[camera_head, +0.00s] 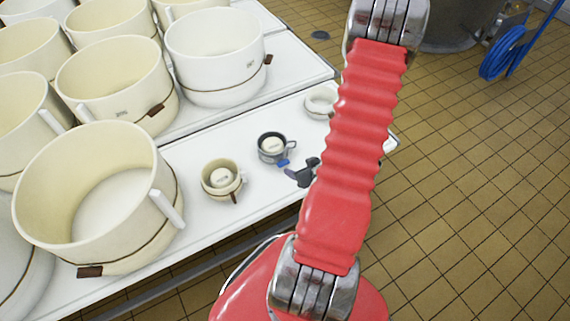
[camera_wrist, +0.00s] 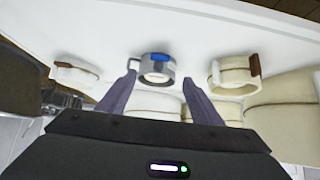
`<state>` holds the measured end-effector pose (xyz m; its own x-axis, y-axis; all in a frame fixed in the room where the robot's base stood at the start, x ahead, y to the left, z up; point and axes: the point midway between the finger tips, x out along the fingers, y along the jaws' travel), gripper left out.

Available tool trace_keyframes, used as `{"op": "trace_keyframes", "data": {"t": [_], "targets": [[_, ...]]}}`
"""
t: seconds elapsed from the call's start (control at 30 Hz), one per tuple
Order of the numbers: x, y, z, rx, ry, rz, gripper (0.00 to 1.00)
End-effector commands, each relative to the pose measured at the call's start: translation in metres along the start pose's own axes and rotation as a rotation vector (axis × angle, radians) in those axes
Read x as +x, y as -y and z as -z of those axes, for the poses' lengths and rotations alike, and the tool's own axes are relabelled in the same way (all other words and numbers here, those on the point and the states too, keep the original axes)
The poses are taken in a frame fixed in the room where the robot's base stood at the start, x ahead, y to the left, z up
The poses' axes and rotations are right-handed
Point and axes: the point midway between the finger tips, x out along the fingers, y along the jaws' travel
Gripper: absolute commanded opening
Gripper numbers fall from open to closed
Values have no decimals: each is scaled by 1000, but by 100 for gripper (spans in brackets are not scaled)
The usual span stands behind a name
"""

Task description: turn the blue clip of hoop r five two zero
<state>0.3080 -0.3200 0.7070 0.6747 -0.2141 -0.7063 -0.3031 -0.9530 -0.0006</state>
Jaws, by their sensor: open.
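A small dark grey hoop (camera_head: 262,153) with a white disc inside stands on the white table. Its blue clip (camera_head: 283,162) is on the side towards my gripper. In the wrist view the hoop (camera_wrist: 141,75) is near the top middle, with the blue clip (camera_wrist: 157,57) on its upper rim. The number on the hoop is too small to read. My gripper (camera_head: 303,172) is a little to the right of the hoop, partly hidden by my red arm. In the wrist view my gripper (camera_wrist: 160,80) is open and empty, its two fingers pointing towards the hoop.
A small cream hoop (camera_head: 210,187) with a brown clip stands left of the grey one. A white ring (camera_head: 311,106) lies behind, partly covered by my arm. Several large cream vats (camera_head: 165,262) crowd the left. The table's front edge (camera_head: 215,243) is close; tiled floor lies right.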

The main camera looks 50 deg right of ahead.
Motion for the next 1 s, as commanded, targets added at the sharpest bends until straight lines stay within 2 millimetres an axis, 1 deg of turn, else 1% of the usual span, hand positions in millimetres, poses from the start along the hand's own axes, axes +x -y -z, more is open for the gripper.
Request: {"op": "trace_keyframes", "data": {"t": [0.27, 0.47, 0.67, 1.0], "targets": [[1, 0, 0, -1, 1, 0, 59], [10, 0, 0, -1, 2, 2, 59], [32, 1, 0, -2, 2, 2, 59], [75, 0, 0, -2, 2, 2, 59]]}}
